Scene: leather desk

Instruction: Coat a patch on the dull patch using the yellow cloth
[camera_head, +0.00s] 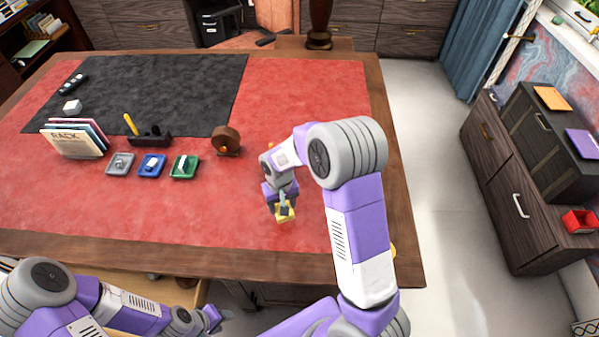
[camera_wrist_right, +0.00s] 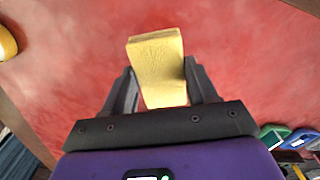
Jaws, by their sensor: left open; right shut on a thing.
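The yellow cloth (camera_wrist_right: 156,62) is a folded block between the two fingers of my right gripper (camera_wrist_right: 160,85), which is shut on it. In the head view the cloth (camera_head: 286,217) shows at the tip of my right gripper (camera_head: 284,206), over the red leather right of the desk's middle. I cannot tell whether the cloth touches the leather. My left gripper (camera_head: 213,318) is open and empty, low in front of the desk's front edge. The red leather (camera_head: 200,215) looks mottled all over, and I cannot make out a distinct dull patch.
Grey (camera_head: 120,164), blue (camera_head: 152,165) and green (camera_head: 184,167) trays stand in a row on the desk. A round brown object (camera_head: 226,140) is behind them to the right. Books (camera_head: 75,139) stand at left. The leather in front of the trays is clear.

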